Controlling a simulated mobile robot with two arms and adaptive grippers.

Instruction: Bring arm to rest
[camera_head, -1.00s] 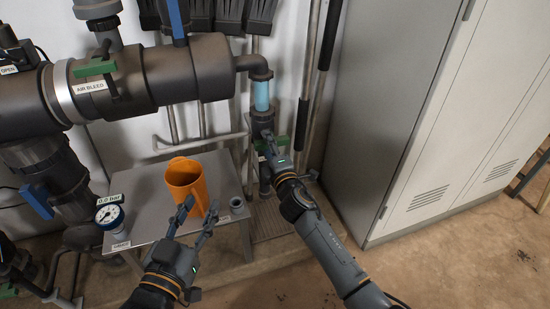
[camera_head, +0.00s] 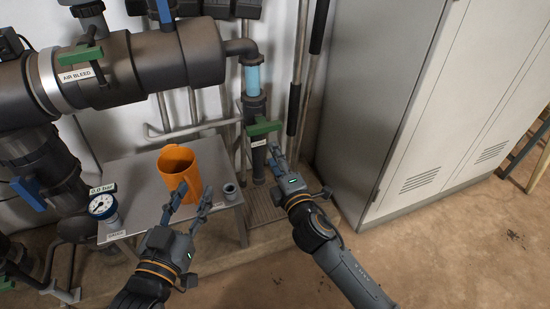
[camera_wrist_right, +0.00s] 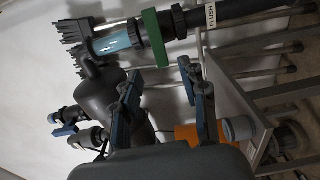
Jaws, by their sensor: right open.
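My right gripper (camera_head: 276,155) is open and empty, just below and in front of the green valve handle (camera_head: 263,128) on the drain pipe. The handle lies across the pipe, and a gap shows between it and the fingers. The right wrist view shows my open right fingers (camera_wrist_right: 158,80) with nothing between them and the green handle (camera_wrist_right: 156,38) beyond them.
The jug stands on a small grey metal table (camera_head: 135,180) beside a grey cup-like fitting (camera_head: 231,190) and a pressure gauge (camera_head: 102,207). Above runs the dark manifold pipe (camera_head: 150,62); a blue sight tube (camera_head: 252,78) is above the handle. A grey cabinet (camera_head: 400,110) bounds the right.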

